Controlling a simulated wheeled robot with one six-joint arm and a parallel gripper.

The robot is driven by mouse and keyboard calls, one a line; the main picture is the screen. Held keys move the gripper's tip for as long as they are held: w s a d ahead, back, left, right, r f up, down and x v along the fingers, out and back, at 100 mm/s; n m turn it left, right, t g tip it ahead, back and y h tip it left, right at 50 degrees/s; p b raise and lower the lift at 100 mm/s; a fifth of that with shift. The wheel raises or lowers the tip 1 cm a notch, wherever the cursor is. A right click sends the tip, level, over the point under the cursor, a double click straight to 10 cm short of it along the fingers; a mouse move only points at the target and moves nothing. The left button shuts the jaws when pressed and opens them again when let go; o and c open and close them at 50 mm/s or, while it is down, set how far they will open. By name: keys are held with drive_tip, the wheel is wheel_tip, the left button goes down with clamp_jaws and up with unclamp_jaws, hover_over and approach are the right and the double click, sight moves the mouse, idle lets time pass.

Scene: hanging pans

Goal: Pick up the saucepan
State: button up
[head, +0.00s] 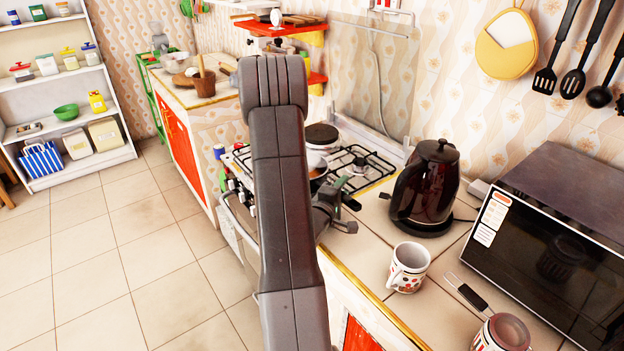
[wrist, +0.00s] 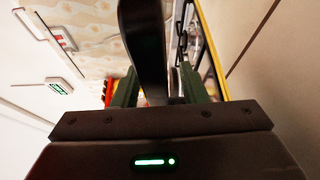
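A black handle-like bar (wrist: 143,45) runs between the two green fingers of my gripper (wrist: 157,85) in the wrist view. I take it for the saucepan's handle. The fingers stand on either side of it, but whether both press on it is not clear. In the head view my gripper (head: 335,208) is at the front right of the stove, mostly behind my arm, with small dark parts around it. A small pan-like shape (head: 318,168) shows beside my arm over the stove; its outline is partly hidden.
The gas stove (head: 358,163) has black grates. A dark kettle (head: 427,188), a patterned mug (head: 408,267) and a microwave (head: 550,240) stand on the tiled counter to the right. Utensils (head: 575,60) hang on the wall. The floor (head: 110,250) at left is clear.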

drive_tip(key=shift+c, duration=0.2)
clamp_jaws()
drive_tip(key=shift+r, duration=0.2)
